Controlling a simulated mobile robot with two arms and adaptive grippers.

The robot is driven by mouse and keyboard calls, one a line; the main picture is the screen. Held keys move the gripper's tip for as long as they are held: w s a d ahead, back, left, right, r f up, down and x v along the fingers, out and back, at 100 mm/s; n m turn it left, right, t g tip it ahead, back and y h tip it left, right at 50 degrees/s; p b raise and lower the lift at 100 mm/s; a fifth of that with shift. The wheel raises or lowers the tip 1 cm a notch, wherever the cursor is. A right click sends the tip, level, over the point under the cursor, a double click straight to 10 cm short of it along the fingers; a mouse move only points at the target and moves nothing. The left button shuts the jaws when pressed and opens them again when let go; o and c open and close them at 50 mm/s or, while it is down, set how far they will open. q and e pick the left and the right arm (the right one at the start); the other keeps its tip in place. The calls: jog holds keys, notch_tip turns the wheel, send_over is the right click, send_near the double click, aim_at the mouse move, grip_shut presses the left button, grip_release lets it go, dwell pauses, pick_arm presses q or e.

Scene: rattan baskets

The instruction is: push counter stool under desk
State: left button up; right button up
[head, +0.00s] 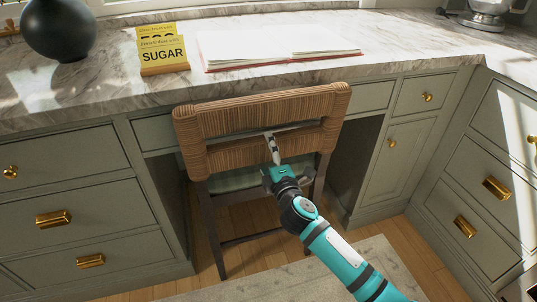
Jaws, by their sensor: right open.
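The counter stool (225,128) has a woven rattan back, a pale green seat and dark wooden legs. It stands upright in the knee space of the desk (120,88), with its seat partly under the marble top and its back near the front edge. My right gripper (272,160) is open at the gap in the stool's back, with a finger reaching up before the woven part. I cannot tell whether it touches the stool. The arm hides part of the seat and the right legs. My left gripper is not in view.
An open book (280,45), yellow recipe cards (162,52) and a dark vase (58,30) stand on the marble top. Drawers with brass handles (54,218) flank the knee space. A pale rug (270,278) lies on the wooden floor in front.

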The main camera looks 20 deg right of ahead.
jog(key=shift+w, duration=0.95)
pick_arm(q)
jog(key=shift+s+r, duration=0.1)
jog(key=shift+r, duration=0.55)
pick_arm(e)
jog(key=shift+c, duration=0.3)
